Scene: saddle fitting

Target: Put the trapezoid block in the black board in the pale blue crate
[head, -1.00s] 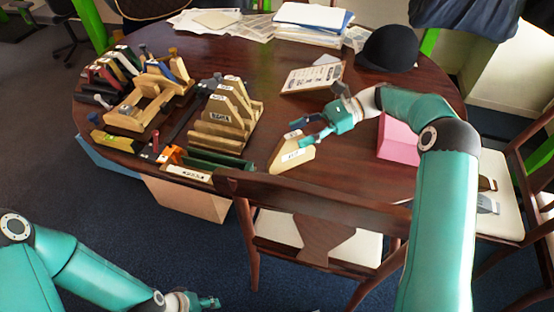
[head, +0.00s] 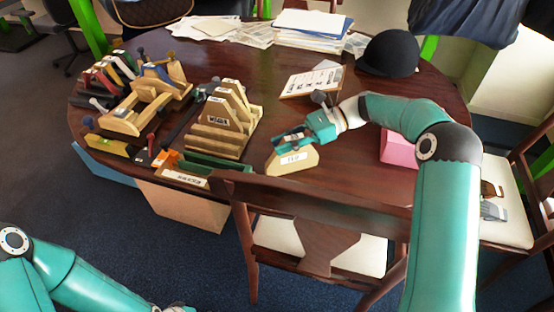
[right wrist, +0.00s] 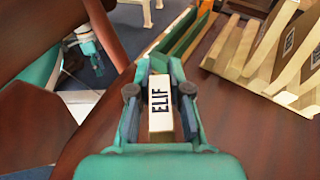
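A pale wooden trapezoid block (head: 290,162) with a white label stands on the table near its front edge. In the right wrist view its labelled face (right wrist: 160,108) lies lengthwise between the fingers. My right gripper (head: 288,142) is over the block's top, its fingers (right wrist: 160,66) close against both sides. The pale blue crate (head: 105,164) is below the table's left front edge, mostly hidden by the tabletop. A long black piece (head: 182,122) lies among wooden parts on the left; I cannot tell if it is the black board. My left gripper (head: 178,308) barely shows at the bottom edge.
A wooden rack of trapezoid pieces (head: 222,128), a wooden clamp frame (head: 145,105) and a green tray (head: 215,163) crowd the left. A beige box (head: 185,204) is below the edge. A chair (head: 315,205) stands in front; a pink box (head: 397,152) is at right.

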